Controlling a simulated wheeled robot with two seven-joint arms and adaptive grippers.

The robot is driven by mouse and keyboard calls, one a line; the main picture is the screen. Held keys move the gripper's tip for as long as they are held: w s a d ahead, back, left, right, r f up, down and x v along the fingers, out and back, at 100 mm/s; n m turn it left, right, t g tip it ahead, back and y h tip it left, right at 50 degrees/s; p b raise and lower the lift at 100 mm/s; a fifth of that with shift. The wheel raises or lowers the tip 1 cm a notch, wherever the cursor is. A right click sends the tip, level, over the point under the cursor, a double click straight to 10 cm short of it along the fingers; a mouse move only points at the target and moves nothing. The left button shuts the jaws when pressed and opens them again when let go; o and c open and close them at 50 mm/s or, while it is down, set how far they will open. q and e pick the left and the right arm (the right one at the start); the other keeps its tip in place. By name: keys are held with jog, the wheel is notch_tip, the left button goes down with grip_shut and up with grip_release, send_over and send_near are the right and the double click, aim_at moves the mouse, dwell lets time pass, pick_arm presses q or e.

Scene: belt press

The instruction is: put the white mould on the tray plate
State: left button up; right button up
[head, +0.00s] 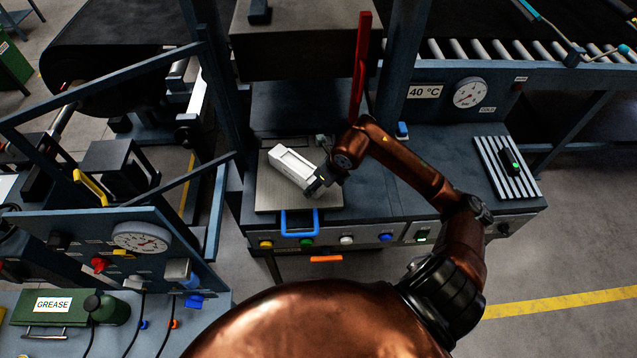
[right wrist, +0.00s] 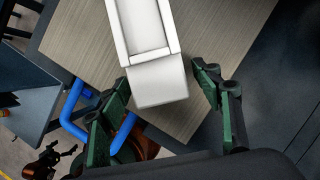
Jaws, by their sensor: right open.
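The white mould (head: 293,167), a long block with a shallow recess in its top, lies at a slant over the tray plate (head: 272,195), and appears to rest on it. The plate is flat and grey-brown, with a blue handle (head: 299,222) at its front. My right gripper (head: 314,186) is at the mould's near right end. In the right wrist view, its green-padded fingers stand apart on either side of the mould's end (right wrist: 160,82), with a visible gap on the right; contact on the left is unclear. My left gripper is not in view.
The press block (head: 290,45) hangs above and behind the plate, with a red upright bar (head: 361,65) beside it. A striped rack (head: 507,168) holding a dark item is at the bench's right. A blue railing (head: 215,200) stands left of the plate.

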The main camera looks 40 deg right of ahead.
jog(key=b+v, duration=0.1)
jog(key=v, duration=1.1)
jog(key=shift+a, duration=0.1)
dwell(0.4)
